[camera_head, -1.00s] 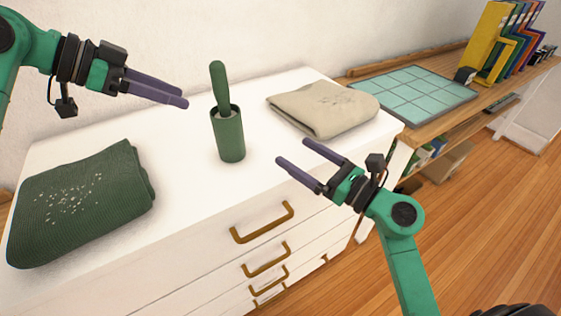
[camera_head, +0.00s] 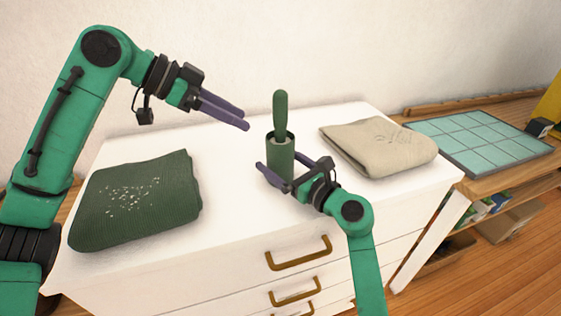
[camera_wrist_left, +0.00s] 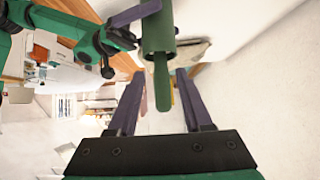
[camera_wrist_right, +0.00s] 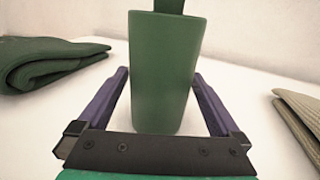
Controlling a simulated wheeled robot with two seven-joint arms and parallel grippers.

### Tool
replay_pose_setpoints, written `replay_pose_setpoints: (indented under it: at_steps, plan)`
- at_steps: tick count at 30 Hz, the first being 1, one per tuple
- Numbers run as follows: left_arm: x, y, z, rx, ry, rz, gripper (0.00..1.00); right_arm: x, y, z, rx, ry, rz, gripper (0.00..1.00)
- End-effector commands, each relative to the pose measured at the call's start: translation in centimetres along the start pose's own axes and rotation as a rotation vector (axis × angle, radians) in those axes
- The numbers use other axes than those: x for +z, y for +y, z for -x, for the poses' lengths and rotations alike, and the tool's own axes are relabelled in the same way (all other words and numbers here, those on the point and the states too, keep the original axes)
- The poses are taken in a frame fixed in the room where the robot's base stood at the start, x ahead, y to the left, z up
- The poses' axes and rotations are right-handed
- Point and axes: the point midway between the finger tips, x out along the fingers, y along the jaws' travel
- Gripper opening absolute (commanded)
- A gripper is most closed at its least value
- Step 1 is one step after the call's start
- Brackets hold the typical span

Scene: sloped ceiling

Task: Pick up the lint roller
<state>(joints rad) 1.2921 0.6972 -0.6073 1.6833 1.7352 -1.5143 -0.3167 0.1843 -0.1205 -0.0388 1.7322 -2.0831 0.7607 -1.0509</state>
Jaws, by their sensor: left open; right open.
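The lint roller's green handle (camera_head: 280,110) sticks up out of a green cylindrical holder (camera_head: 281,158) standing upright on the white dresser. The roller head is mostly hidden inside the holder. My right gripper (camera_head: 294,168) is open, low at the holder, with its fingers on either side of it; the holder (camera_wrist_right: 163,75) fills the space ahead of the fingers in the right wrist view. My left gripper (camera_head: 246,118) is open and empty, above and left of the handle. In the left wrist view the handle (camera_wrist_left: 162,85) shows between and beyond the fingers.
A folded green sweater (camera_head: 138,200) with pale lint lies to the left on the dresser (camera_head: 225,215). A folded beige garment (camera_head: 380,146) lies to the right of the holder. A teal gridded mat (camera_head: 480,138) lies on the wooden shelf beyond. The dresser top between sweater and holder is clear.

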Motion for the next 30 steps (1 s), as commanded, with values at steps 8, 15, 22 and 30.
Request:
replay_pose_setpoints:
  at_steps: [8,15,22,30]
  plan:
    - [0.0,0.0,0.0,0.0,0.0,0.0,0.5,0.0,0.0,-0.1,-0.001,0.0,0.0,0.77]
    - [-0.1,0.0,0.0,-0.001,-0.002,-0.013,0.72,0.0,0.0,0.0,-0.001,0.0,0.0,0.18]
    - [-2.7,0.7,0.0,-0.01,-0.095,-0.511,0.72,0.0,0.0,0.0,-0.001,0.0,0.0,0.18]
    - [-7.9,2.5,1.0,0.092,-0.384,-1.605,0.72,0.0,0.0,0.0,-0.001,0.0,0.0,0.18]
